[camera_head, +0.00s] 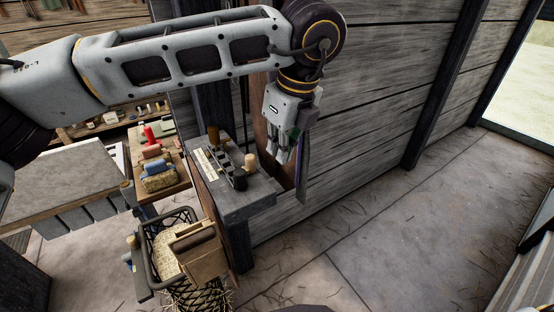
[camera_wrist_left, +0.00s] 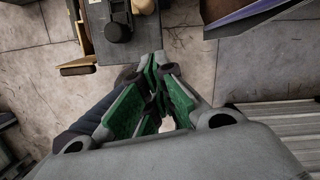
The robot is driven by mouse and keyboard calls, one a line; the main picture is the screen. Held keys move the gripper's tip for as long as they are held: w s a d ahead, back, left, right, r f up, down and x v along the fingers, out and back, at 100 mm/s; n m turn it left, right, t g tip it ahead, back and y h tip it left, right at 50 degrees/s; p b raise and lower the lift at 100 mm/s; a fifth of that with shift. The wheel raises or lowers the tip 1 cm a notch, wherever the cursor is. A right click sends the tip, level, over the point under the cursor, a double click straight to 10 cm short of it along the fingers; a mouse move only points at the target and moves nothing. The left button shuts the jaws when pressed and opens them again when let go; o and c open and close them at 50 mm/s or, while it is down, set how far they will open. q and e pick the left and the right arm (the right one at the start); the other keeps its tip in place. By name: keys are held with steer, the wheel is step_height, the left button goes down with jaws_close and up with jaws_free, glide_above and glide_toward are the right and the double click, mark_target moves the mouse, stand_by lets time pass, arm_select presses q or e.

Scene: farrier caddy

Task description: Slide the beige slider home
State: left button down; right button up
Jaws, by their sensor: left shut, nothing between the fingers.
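A beige knob (camera_head: 249,162), likely the beige slider, stands upright on the small grey bench (camera_head: 250,196), beside a dark slotted fixture with a black knob (camera_head: 240,180). The beige knob also shows at the top edge of the left wrist view (camera_wrist_left: 144,5), next to the black knob (camera_wrist_left: 118,32). My left gripper (camera_head: 280,154) points down just right of the beige knob, apart from it. Its fingers (camera_wrist_left: 154,68) are shut with nothing between them. How far along its track the slider sits cannot be told. My right gripper is not in view.
A brown knob (camera_head: 213,135) stands at the fixture's far end. A wooden plank wall (camera_head: 370,100) rises close behind my left gripper. The floor (camera_head: 370,220) at right is clear.

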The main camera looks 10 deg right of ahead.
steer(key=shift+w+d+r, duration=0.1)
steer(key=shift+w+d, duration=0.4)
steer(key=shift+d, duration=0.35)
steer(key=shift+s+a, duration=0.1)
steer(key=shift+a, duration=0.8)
